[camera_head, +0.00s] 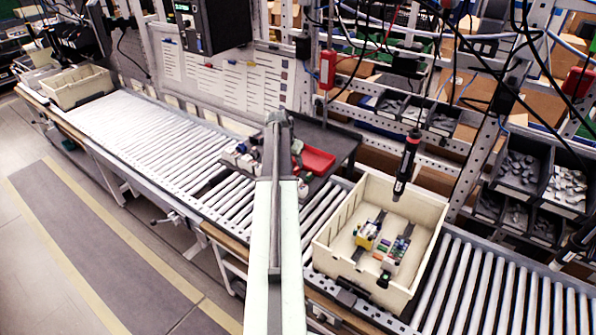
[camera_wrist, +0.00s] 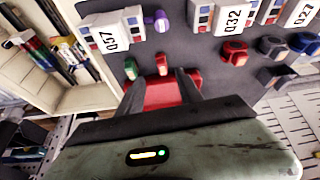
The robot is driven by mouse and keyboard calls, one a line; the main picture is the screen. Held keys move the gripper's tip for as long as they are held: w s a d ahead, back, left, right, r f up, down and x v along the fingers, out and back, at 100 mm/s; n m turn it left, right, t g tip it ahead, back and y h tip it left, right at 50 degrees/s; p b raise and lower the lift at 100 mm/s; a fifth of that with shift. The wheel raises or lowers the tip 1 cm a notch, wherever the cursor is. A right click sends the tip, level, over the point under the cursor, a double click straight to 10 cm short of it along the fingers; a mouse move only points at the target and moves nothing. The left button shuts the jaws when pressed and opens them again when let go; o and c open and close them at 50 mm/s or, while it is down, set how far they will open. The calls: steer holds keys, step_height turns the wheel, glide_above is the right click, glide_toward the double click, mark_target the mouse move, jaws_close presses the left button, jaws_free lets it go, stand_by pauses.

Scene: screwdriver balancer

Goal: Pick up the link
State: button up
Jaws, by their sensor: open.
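In the wrist view my gripper (camera_wrist: 160,82) is open, its two dark fingers apart above a dark grey work surface (camera_wrist: 190,48). A red part (camera_wrist: 163,93) shows between and below the fingers; I cannot tell if they touch it. Just beyond the fingertips stand a small red piece (camera_wrist: 161,64) and a small green piece (camera_wrist: 130,68), with a purple piece (camera_wrist: 161,20) farther off. I cannot tell which of these is the link. In the head view my arm hides the gripper and part of this surface; a red tray (camera_head: 318,160) shows beside it.
White numbered blocks (camera_wrist: 112,33) and red, black and blue parts (camera_wrist: 234,51) crowd the surface. A cream crate (camera_head: 431,215) with coloured parts stands right on the roller conveyor (camera_head: 150,125). A screwdriver (camera_head: 406,165) hangs above the crate. Part bins (camera_head: 520,165) stand at right.

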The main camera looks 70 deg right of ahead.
mark_target(296, 169)
steer(key=b+x, duration=0.4)
steer(key=x, duration=0.1)
steer(key=b+x, duration=0.2)
steer(key=x, duration=0.1)
steer(key=shift+w+a+b, duration=0.15)
steer(key=shift+w+b, duration=0.05)
steer(key=shift+b, duration=0.15)
steer(key=shift+r, duration=0.2)
jaws_close()
